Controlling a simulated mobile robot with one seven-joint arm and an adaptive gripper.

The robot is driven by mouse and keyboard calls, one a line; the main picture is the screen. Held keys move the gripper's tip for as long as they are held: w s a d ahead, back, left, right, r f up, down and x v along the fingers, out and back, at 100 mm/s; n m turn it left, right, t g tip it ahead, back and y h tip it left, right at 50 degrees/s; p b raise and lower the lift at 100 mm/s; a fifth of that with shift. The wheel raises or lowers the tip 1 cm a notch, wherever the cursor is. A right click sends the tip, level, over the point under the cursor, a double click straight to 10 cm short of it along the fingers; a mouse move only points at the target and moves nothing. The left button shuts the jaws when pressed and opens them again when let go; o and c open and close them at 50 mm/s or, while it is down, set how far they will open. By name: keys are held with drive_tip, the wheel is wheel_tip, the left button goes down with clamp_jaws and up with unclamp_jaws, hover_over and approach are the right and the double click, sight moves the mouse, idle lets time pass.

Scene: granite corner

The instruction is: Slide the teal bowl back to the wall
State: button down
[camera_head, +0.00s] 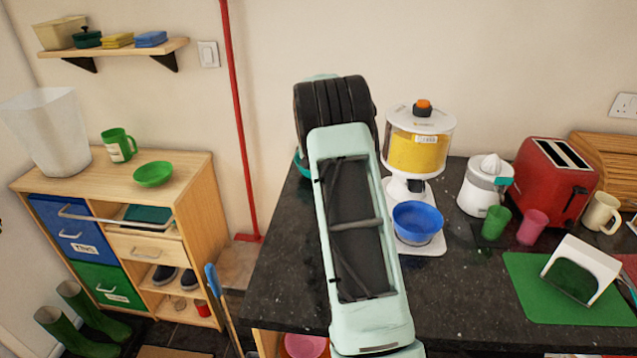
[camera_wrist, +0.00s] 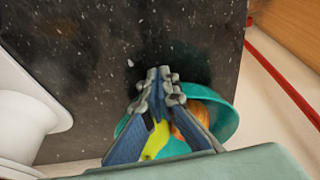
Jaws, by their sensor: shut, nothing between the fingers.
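The teal bowl (camera_wrist: 226,121) sits on the dark speckled counter in the wrist view, with something orange-brown inside it. My gripper (camera_wrist: 160,74) is shut and empty. Its fingers cover part of the bowl, and the tips show past its rim over bare counter. I cannot tell whether they touch the bowl. In the head view my arm hides most of the bowl; only a teal sliver (camera_head: 301,164) shows left of the arm, at the back left of the counter. The gap between bowl and wall (camera_head: 285,60) is hidden.
A white dispenser with yellow contents (camera_head: 416,150) stands just right of my arm, with a blue bowl (camera_head: 418,222) at its base. A white juicer (camera_head: 485,187) and red toaster (camera_head: 553,182) stand farther right. The counter's left edge and a red pipe (camera_head: 238,120) are close by.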

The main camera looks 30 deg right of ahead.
drive_tip(key=shift+w+d+p, duration=0.55)
drive_tip(key=shift+w+d, duration=0.15)
drive_tip(key=shift+w, duration=0.3)
drive_tip(key=shift+w+d+p, duration=0.5)
drive_tip(key=shift+w+d, duration=0.15)
drive_tip(key=shift+w, duration=0.35)
drive_tip(key=shift+s, duration=0.1)
